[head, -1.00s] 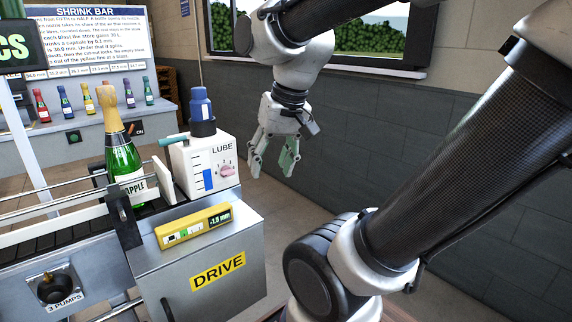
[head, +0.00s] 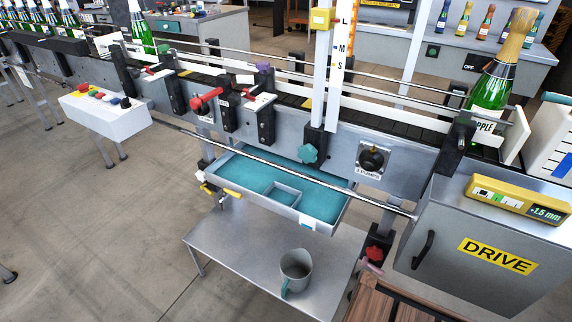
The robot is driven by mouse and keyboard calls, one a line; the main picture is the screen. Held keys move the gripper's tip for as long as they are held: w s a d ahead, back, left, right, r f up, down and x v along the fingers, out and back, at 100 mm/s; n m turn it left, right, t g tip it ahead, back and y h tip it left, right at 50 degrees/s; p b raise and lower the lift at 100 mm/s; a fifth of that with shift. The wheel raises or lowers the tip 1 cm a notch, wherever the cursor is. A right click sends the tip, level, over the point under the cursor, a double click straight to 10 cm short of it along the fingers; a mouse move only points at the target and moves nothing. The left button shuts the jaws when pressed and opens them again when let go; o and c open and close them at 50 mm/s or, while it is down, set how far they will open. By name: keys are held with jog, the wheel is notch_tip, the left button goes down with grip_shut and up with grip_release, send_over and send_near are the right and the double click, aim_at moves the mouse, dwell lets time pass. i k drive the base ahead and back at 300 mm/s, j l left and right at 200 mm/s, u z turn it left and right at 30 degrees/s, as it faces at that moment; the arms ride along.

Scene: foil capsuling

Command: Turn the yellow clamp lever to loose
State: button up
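A small yellow lever (head: 232,194) shows in the head view under the conveyor's front side, by the left corner of the teal-lined tray. A second yellow piece (head: 208,189) sits just left of it, on the same dark fitting. I cannot tell from this distance whether the lever stands at loose or tight. A yellow block (head: 322,19) also sits on the upright scale post marked L, M, S. My gripper is not in view.
The conveyor (head: 400,170) runs across the view, with red levers (head: 207,100), a teal star knob (head: 308,153) and guide rails. The tray (head: 330,205) hangs above a steel shelf (head: 225,245) holding a grey mug (head: 296,268). The drive box (head: 470,235) stands right.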

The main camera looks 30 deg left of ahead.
aim_at(203, 187)
jog(key=u, duration=1.9)
jog(key=i+j+z, duration=0.1)
jog(key=z, duration=0.45)
jog(key=i+j+z, duration=0.2)
jog(key=j, duration=0.25)
jog(key=j+z, duration=0.2)
jog(key=j, duration=0.25)
jog(key=j+z, duration=0.2)
jog(key=j, duration=0.25)
jog(key=i+j, duration=0.1)
jog(key=j, duration=0.75)
jog(key=i+j+z, duration=0.1)
jog(key=j, duration=0.8)
jog(key=i+j, duration=0.1)
jog(key=j, duration=0.75)
jog(key=i+l, duration=0.4)
jog(key=l+z, duration=0.05)
jog(key=l, duration=0.05)
